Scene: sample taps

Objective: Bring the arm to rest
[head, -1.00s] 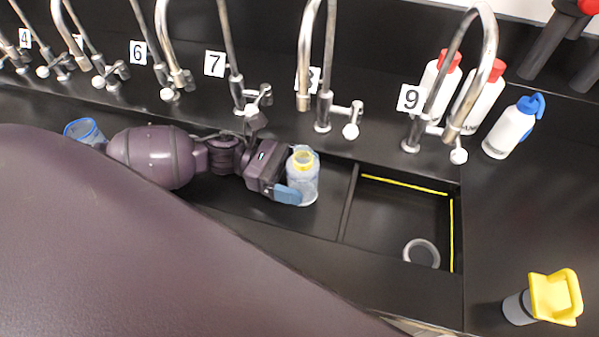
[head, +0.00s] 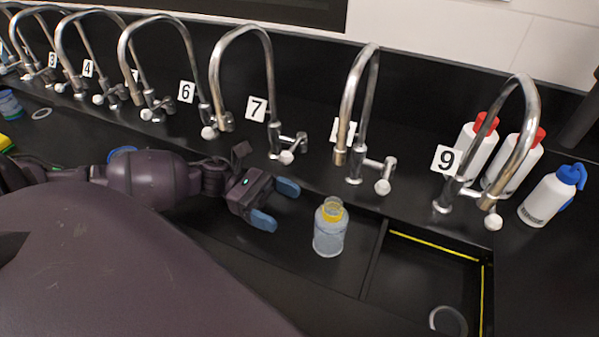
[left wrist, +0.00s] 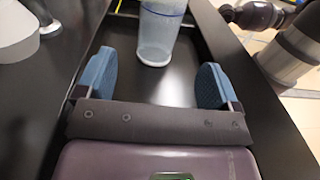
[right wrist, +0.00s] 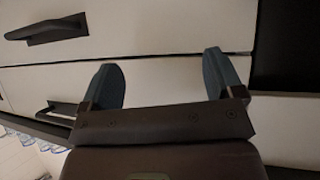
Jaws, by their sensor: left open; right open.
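My left gripper (head: 276,205) is open and empty in the head view, its two blue fingers spread. It is just left of a clear bottle with a yellow neck ring (head: 330,232), apart from it. My right gripper (right wrist: 165,80) shows only in the right wrist view, open and empty, in front of pale drawer fronts.
A row of numbered taps, such as tap 9 (head: 510,150), runs behind the bottle. The sink basin (head: 415,275) lies to the right. White bottles with red caps (head: 512,163) and one with a blue cap (head: 550,198) stand back right. A dark handle (right wrist: 45,31) is near my right gripper.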

